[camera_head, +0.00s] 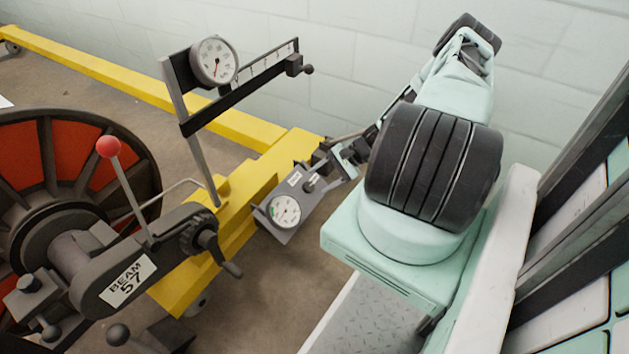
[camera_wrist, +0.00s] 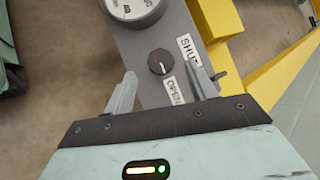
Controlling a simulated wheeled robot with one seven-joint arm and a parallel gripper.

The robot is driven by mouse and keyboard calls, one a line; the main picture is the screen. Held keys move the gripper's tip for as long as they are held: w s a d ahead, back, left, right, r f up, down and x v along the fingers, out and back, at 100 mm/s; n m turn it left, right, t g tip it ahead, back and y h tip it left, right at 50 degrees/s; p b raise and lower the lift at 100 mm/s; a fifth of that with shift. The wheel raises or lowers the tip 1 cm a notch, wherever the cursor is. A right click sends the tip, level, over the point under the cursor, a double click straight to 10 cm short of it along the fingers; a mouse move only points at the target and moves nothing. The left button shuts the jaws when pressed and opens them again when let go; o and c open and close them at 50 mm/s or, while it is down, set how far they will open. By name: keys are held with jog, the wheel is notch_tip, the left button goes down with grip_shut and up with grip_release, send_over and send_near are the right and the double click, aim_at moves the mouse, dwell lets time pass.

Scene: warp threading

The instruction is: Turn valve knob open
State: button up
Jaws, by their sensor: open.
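The valve knob (camera_wrist: 160,62) is small, round and dark, on a grey panel (camera_wrist: 133,45). A SHUT label (camera_wrist: 188,48) is beside it at the upper right, and an OPEN label (camera_wrist: 173,91) is just below it in the wrist view. A short pale mark shows on the knob; its exact heading is hard to tell. My gripper (camera_wrist: 161,76) is open, with one finger on each side of the knob in the picture. I cannot tell whether either finger touches it. In the head view my gripper (camera_head: 333,157) is at the panel's upper right end.
A white dial gauge (camera_head: 285,211) is on the same panel, mounted by a yellow beam (camera_head: 232,205). A post carries another gauge (camera_head: 214,61) and a scale arm. A red-knobbed lever (camera_head: 108,147) and the BEAM 57 crank housing (camera_head: 128,279) stand left. A pale wall is behind.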

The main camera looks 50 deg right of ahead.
jog(key=shift+v, duration=1.55)
jog(key=w+a+r+n+g+h, duration=0.2)
jog(key=a+r+n+g+h, duration=0.15)
jog(key=a+r+n, duration=0.7)
jog(key=w+a+r+n+g+h, duration=0.15)
jog(key=a+r+n+h, duration=0.3)
jog(key=a+r, duration=1.1)
jog(key=s+a+r+n+g, duration=0.1)
jog(key=s+a+r+n, duration=0.4)
jog(key=s+a, duration=0.4)
jog(key=s+a+r+n+g, duration=0.1)
jog(key=s+a+r+n, duration=0.4)
jog(key=s+a, duration=0.45)
notch_tip(320, 180, up, 32)
jog(key=w+a+p, duration=0.1)
jog(key=w+p, duration=0.1)
jog(key=p, duration=3)
jog(key=shift+r+y+p, duration=0.15)
jog(key=shift+y+p, duration=0.15)
jog(key=shift+p, duration=0.05)
